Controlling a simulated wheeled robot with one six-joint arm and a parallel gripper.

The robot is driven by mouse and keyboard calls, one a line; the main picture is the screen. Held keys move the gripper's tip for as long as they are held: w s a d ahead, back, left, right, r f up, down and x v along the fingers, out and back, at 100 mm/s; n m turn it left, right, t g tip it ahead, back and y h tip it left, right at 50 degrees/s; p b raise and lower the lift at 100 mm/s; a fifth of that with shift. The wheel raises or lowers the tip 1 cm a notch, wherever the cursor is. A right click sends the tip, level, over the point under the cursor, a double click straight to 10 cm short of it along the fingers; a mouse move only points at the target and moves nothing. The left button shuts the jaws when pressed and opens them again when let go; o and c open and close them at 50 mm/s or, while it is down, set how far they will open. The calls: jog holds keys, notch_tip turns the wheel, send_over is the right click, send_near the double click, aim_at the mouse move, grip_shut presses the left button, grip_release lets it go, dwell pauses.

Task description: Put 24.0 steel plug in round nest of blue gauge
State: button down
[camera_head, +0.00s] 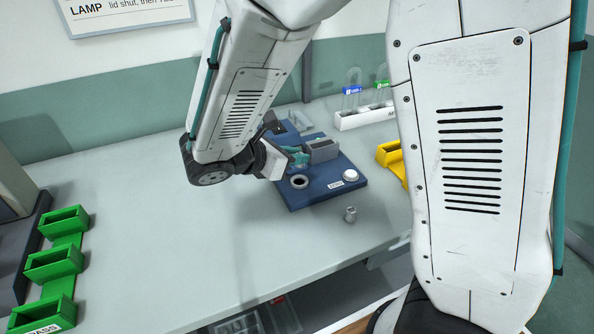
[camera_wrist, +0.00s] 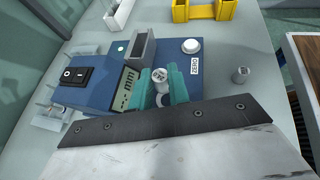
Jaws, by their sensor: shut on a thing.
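The blue gauge (camera_head: 318,197) sits on the bench, and its body also shows in the wrist view (camera_wrist: 100,98). Its round nest (camera_head: 299,181) is a pale ring with a dark opening, and looks empty in the head view. In the head view my gripper (camera_head: 299,156) is over the gauge, behind the round nest. The held plug is not clear there.
A grey rectangular nest (camera_head: 323,150) and a white button (camera_head: 351,175) are on the gauge. Another steel plug (camera_head: 350,214) stands on the bench in front. A yellow holder (camera_head: 390,154) is at right, green trays (camera_head: 54,264) at left.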

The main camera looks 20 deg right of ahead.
aim_at(295, 183)
jog(key=shift+w+f, duration=0.1)
jog(key=shift+f, duration=2.6)
jog(key=c, duration=1.3)
grip_release()
jog(key=shift+o, duration=0.2)
jog(key=v, duration=0.7)
jog(key=shift+a+r, duration=0.2)
jog(key=shift+a, duration=0.05)
